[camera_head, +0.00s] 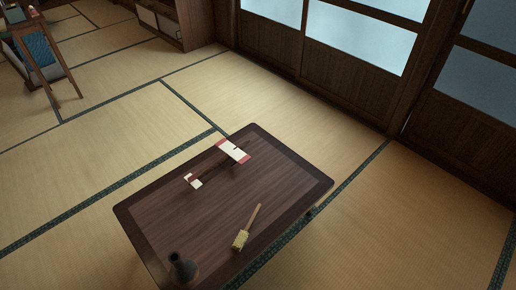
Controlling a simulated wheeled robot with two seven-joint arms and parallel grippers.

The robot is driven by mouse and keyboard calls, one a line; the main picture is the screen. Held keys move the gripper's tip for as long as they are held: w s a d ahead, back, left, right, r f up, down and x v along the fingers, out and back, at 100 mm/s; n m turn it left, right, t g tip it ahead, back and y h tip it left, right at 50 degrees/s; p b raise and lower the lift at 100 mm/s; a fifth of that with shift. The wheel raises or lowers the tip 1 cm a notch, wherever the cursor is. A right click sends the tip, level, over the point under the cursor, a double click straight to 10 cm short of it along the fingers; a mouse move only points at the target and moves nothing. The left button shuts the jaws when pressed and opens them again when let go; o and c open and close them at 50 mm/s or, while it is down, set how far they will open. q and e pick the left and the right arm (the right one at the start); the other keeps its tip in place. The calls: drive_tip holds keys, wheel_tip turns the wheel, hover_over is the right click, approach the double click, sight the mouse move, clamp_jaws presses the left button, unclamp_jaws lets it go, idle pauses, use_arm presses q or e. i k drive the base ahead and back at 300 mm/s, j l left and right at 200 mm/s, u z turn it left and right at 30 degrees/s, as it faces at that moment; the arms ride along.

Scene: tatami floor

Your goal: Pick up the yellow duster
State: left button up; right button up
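The yellow duster (241,239) lies on a low dark wooden table (179,222), near the table's right front edge. Its thin light handle points up and to the right, and its thicker yellow head is at the lower left end. Nothing touches it. Neither of my grippers shows in the head view.
A dark vase (183,268) stands at the table's front corner, left of the duster. A red and white object (234,151) and a smaller one (193,181) lie farther back. Tatami floor (105,135) around the table is clear. A wooden stand (52,70) is at far left.

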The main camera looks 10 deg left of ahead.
sight(242, 238)
drive_tip(key=u, duration=0.55)
drive_tip(key=i+l+u, duration=0.15)
drive_tip(key=l+u, duration=0.15)
drive_tip(key=u, duration=0.15)
drive_tip(key=l+u, duration=0.35)
drive_tip(key=u, duration=0.15)
drive_tip(key=l+u, duration=0.3)
drive_tip(key=l, duration=1.65)
